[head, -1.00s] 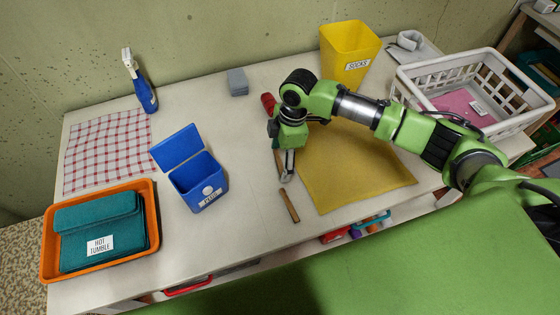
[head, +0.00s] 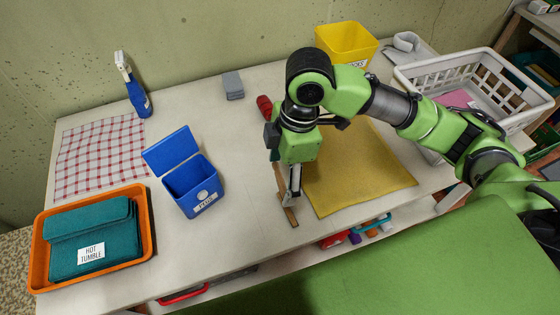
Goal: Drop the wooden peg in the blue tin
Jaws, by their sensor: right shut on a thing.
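The wooden peg (head: 291,216) is a short brown stick near the front edge of the table. My right gripper (head: 291,196) is over it and shut on it, with the peg's near end showing below the fingertips. The arm hides part of the peg, and I cannot tell whether it still touches the table. The blue tin (head: 199,202) stands to the left with its lid open toward the back and a label with "PEGS" on its front. My left gripper is not in view.
An orange tray (head: 150,232) with folded teal cloth is at the left, near a checked cloth (head: 100,155) and a spray bottle (head: 136,94). A yellow cloth (head: 365,180), yellow bin (head: 343,42) and white basket (head: 450,75) are at the right. Table between peg and tin is clear.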

